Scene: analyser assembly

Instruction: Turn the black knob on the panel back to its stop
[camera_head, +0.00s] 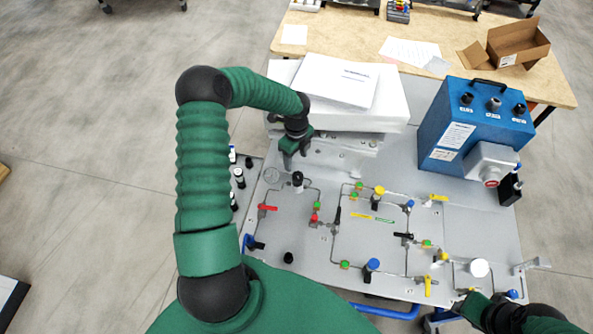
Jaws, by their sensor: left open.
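The grey panel (375,270) carries thin tubing, coloured valves and knobs. A black knob with a pale top (298,180) stands upright at the panel's upper left. A second, small black knob (288,258) sits lower down, near the front left edge. My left gripper (296,158) is open and empty, pointing down just behind the first knob in the picture. I cannot see it touch the knob. My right gripper (463,301) is at the panel's lower right edge, near a yellow-handled valve (428,286); its jaws are too small and partly hidden to read.
A blue box (468,125) with black knobs stands at the panel's right rear. A white case with papers (340,85) lies behind my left gripper. Red (267,208), yellow and blue valve handles rise from the panel. A wooden table (350,40) holds an open carton (518,44).

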